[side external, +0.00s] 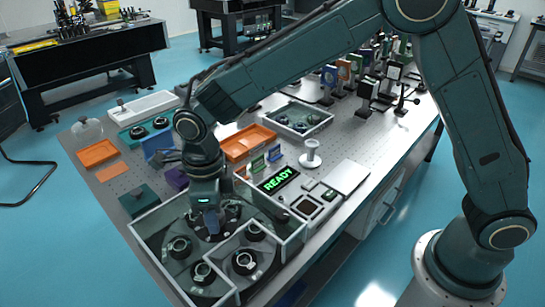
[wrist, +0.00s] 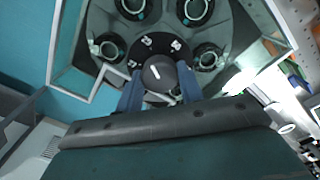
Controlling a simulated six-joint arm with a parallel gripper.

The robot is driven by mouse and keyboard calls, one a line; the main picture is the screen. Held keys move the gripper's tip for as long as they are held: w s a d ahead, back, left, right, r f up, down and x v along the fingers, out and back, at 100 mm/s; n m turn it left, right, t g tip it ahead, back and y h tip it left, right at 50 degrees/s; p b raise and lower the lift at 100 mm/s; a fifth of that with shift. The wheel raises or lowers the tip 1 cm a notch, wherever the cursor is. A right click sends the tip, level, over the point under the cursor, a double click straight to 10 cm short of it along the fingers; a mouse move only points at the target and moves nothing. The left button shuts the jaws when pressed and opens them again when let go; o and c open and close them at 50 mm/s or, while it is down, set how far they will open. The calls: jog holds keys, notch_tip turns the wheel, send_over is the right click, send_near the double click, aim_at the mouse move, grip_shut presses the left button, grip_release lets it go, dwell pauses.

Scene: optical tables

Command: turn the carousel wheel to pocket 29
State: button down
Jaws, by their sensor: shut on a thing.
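The carousel wheel (wrist: 222,25) is a grey disc with several round pockets holding dark ringed parts; it sits inside a walled box. In the side external view the wheel (side external: 203,243) is partly hidden by the box walls and my wrist. A dark round hub knob (wrist: 158,72) with a white mark stands at its centre. My gripper (wrist: 159,80) has its two blue fingers on either side of the knob and is shut on it. In the side external view my gripper (side external: 211,222) points down over the wheel's middle.
The box's pale walls (side external: 268,208) rise around the wheel. A display reading READY (side external: 279,179) lies beside the box. Orange trays (side external: 98,153), a white spool (side external: 312,155) and a grey bin (side external: 299,119) stand farther back on the table. Optical mounts crowd the far end.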

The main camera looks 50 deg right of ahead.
jog(key=shift+r, duration=0.1)
jog(key=c, duration=0.9)
grip_release()
jog(key=shift+r, duration=0.1)
notch_tip(320, 180, up, 14)
jog(key=shift+f, duration=0.2)
